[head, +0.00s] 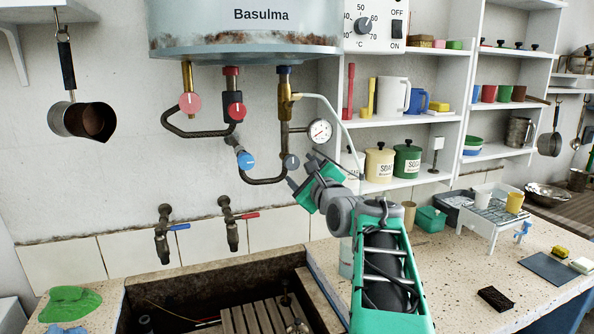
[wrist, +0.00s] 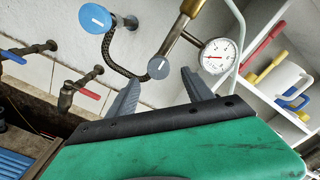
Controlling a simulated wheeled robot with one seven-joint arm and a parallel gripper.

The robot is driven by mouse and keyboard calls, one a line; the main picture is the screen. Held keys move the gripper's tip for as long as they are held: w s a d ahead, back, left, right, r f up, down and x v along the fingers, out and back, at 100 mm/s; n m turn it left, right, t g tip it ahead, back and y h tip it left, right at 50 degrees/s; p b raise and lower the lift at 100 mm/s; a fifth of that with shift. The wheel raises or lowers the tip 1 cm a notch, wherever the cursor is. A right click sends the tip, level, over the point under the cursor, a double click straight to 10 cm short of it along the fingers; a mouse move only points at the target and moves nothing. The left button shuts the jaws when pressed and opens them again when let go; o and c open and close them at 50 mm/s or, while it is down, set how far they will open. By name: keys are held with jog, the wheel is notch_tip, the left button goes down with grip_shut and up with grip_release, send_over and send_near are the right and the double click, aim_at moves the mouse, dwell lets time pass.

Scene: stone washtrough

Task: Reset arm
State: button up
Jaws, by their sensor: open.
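My gripper (head: 303,168) is raised in front of the wall, below the Basulma boiler (head: 262,45). Its two grey fingers also show in the wrist view (wrist: 159,86), spread apart with nothing between them. A round grey knob (head: 290,161) on the pipe lies beyond the fingertips; in the wrist view the knob (wrist: 160,67) shows between and ahead of them. I see no contact, but the exact gap cannot be told. My green arm reaches up from the lower right of the head view.
A blue valve knob (head: 246,160), red valve knobs (head: 190,102) and a pressure gauge (head: 319,131) sit close to the gripper. Two taps (head: 230,224) stand over the stone trough (head: 190,276). Shelves with mugs and jars stand right, above a cluttered counter (head: 452,285).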

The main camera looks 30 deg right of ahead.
jog(key=s+a+f+n+g+y, duration=0.1)
jog(key=s+f+n+g, duration=0.5)
jog(key=s+f+n, duration=0.65)
jog(key=s+a+f+n+g+y, duration=0.15)
jog(key=s+f+n+g, duration=0.55)
jog(key=f, duration=1)
jog(key=s+a+f+n+g+y+p, duration=0.1)
jog(key=s+a+f+n, duration=0.15)
jog(key=a, duration=0.45)
jog(key=s+a+f+n+g+p, duration=0.1)
jog(key=s+a+n+g, duration=0.2)
jog(key=a, duration=0.4)
jog(key=w+a+r+n+t, duration=0.1)
jog(key=a+r+n, duration=0.1)
jog(key=a, duration=0.5)
jog(key=a+r+n+t+y+p, duration=0.1)
jog(key=a+r+n, duration=0.2)
jog(key=a, duration=0.4)
jog(key=shift+w+t+p, duration=0.3)
jog(key=shift+w+t, duration=0.05)
jog(key=shift+t, duration=0.05)
